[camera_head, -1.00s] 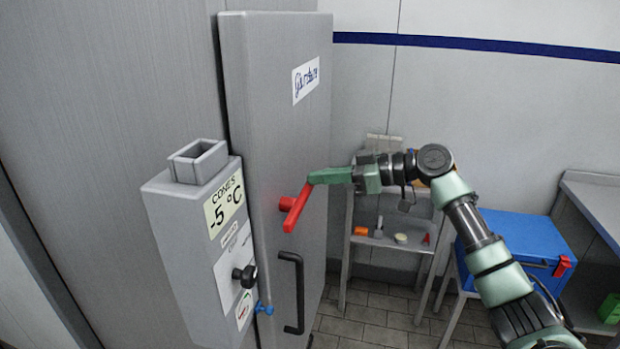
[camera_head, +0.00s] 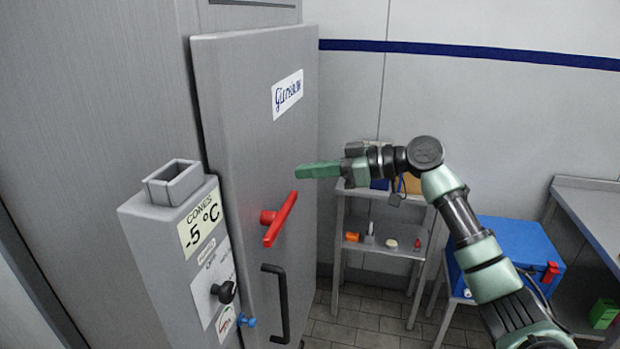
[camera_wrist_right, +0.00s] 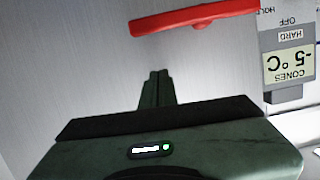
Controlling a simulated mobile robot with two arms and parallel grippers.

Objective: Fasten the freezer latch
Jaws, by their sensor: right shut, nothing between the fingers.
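The freezer door (camera_head: 262,150) is a tall grey panel with a handwritten white label. Its latch is a red lever (camera_head: 282,218) on a short red pivot, tilted with its upper end to the right; it also shows in the wrist view (camera_wrist_right: 190,17). My right gripper (camera_head: 297,170) has green fingers, shut and empty, pointing left just above the lever's upper end and apart from it. In the wrist view its fingers (camera_wrist_right: 157,76) sit near the lever with a gap between. I cannot tell whether the latch is engaged. My left gripper is not in view.
A black pull handle (camera_head: 280,305) is below the lever. A grey control box (camera_head: 165,255) with a temperature label and black knob projects at left. A shelf cart (camera_head: 385,250) with small items and a blue cooler box (camera_head: 515,250) stand at right.

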